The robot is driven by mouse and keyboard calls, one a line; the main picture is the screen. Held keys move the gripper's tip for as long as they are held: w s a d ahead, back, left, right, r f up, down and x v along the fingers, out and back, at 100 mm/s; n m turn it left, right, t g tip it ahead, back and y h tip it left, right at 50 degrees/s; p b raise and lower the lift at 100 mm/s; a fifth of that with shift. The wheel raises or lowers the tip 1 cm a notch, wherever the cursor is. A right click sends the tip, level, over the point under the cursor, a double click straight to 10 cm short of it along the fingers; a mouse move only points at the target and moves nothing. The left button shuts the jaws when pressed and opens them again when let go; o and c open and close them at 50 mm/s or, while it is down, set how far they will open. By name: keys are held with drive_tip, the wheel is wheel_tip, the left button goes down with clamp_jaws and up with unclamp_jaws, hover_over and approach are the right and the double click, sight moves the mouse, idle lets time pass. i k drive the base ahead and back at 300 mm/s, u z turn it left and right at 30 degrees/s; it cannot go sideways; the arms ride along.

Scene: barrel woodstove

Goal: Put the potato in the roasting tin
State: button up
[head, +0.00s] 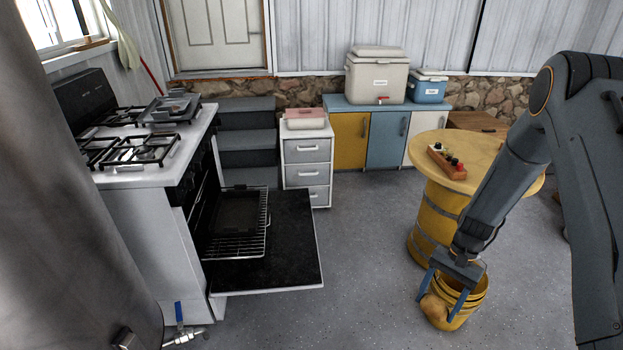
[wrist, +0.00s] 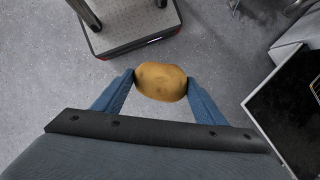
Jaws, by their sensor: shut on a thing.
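My gripper (head: 438,304) is shut on the potato (wrist: 161,82), a yellow-brown oval held between the two blue fingers. In the head view the potato hangs in front of a yellow bucket at the lower right. A dark, shallow pan (head: 236,212), which looks like the roasting tin, sits on the wire rack (head: 246,250) in the open oven at the left, far from my gripper. Its inside looks empty, though it is dim. A grey tray (head: 172,108) with something in it stands on the stovetop; I cannot tell its contents.
The oven door (head: 285,240) is folded down, jutting over the floor; it also shows at the right of the wrist view (wrist: 285,115). A round barrel table (head: 455,155) holds a wooden block with small items. The yellow bucket (head: 470,302) stands below it. Floor between is clear.

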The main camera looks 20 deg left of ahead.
sight(236, 224)
drive_tip(key=u, duration=0.55)
drive_tip(key=i, duration=1.5)
drive_tip(key=u, duration=1.1)
drive_tip(key=i, duration=0.6)
drive_tip(key=u, duration=0.25)
